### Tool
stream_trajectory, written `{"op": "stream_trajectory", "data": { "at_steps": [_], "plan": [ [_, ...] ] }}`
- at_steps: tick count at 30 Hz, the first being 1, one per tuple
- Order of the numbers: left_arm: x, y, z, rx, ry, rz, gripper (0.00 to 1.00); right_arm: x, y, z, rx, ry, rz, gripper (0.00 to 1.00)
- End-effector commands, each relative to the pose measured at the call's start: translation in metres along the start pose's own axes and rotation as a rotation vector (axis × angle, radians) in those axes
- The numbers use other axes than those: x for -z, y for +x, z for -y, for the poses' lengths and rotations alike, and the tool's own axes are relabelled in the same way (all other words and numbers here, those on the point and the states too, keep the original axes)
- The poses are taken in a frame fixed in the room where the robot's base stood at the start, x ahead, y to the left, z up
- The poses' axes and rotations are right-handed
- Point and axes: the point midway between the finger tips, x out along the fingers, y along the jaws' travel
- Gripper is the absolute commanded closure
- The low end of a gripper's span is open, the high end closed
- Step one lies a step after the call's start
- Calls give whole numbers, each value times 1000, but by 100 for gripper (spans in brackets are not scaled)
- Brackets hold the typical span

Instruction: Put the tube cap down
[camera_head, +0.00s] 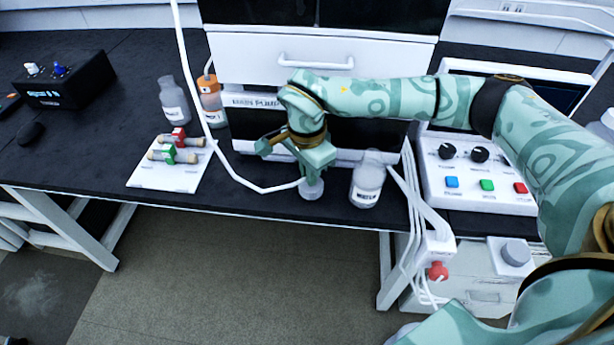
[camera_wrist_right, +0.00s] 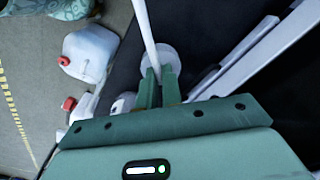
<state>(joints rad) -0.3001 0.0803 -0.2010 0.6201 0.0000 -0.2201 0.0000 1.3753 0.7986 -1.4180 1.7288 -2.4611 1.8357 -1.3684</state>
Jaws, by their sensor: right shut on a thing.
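The tube cap (camera_head: 311,188) is a pale round piece at the end of a thin white tube (camera_head: 247,183). It is just under my right gripper (camera_head: 310,172), by the black bench's front edge. In the right wrist view the cap (camera_wrist_right: 160,55) is a pale disc at the tips of the green fingers of my right gripper (camera_wrist_right: 160,78), which are shut on it. The tube (camera_wrist_right: 146,28) runs up from it. I cannot tell whether the cap touches the bench top. My left gripper is out of view.
A clear labelled bottle (camera_head: 367,182) stands just right of the cap. A white cabinet (camera_head: 275,58) stands behind. To the left are a white board (camera_head: 150,178) with capped cylinders, a grey bottle (camera_head: 173,103) and an orange-capped bottle (camera_head: 211,103). A control panel (camera_head: 470,195) is at right.

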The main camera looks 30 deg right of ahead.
Motion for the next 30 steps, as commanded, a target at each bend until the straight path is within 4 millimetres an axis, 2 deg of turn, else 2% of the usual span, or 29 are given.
{"op": "stream_trajectory", "data": {
  "at_steps": [1, 10, 12, 13, 22, 26, 30],
  "plan": [
    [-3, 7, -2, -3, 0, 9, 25, -1, 12, 0, -6, 0, 2, 100],
    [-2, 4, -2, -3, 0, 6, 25, 0, 10, 0, -1, 0, -1, 100],
    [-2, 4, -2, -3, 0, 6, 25, 0, 10, 0, -1, 0, 0, 76],
    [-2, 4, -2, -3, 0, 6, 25, 0, 10, 0, 0, 0, 0, 71],
    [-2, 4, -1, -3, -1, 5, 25, 0, 8, 0, 0, 0, 0, 71],
    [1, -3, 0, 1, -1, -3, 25, 0, -11, 1, 6, 0, -1, 71],
    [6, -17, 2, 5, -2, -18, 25, 0, -45, 1, 8, 1, -2, 71]
  ]
}}
